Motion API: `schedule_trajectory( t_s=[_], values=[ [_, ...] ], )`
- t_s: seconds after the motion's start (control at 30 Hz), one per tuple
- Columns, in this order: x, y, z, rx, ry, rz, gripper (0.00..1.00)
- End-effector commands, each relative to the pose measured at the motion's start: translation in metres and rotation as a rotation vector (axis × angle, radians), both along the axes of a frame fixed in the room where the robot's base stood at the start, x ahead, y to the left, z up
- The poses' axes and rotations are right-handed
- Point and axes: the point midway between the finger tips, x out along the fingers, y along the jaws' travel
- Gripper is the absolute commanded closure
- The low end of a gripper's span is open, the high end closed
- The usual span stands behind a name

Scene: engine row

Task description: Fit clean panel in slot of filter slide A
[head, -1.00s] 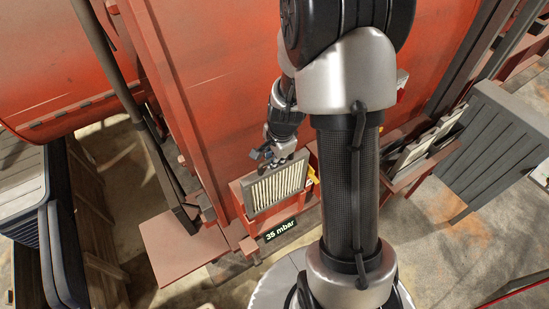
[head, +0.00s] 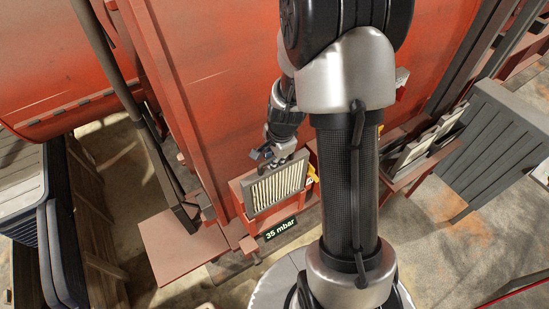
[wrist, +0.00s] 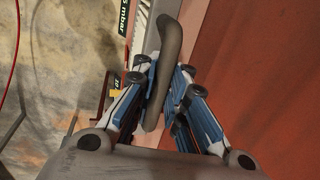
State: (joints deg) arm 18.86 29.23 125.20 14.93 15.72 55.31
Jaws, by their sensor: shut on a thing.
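A pleated filter panel (head: 277,188) with pale pleats and a grey frame stands upright in the red holder (head: 241,205) on the side of the red machine. My gripper (head: 270,157) is at the panel's top edge. In the wrist view my gripper (wrist: 160,95) has its blue-padded fingers closed around a dark grey bar-shaped handle (wrist: 170,60). A strip of the pale pleats (wrist: 142,30) shows beside the handle. The panel's lower edge is hidden by the holder, so I cannot tell how deep it sits.
A display reading 35 mbar (head: 281,228) is below the holder. A yellow part (head: 312,174) is at the holder's right side. More panels stand in a rack (head: 420,150) at the right. A flat red shelf (head: 180,247) is at the lower left.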

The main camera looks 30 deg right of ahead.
Motion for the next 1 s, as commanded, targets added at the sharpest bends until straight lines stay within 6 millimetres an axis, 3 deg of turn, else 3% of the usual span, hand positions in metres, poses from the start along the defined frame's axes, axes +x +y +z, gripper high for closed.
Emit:
schedule_trajectory(
  t_s=[1.0],
  values=[
    [0.001,0.0,-0.025,-0.001,-0.002,0.0,1.0]
  ],
)
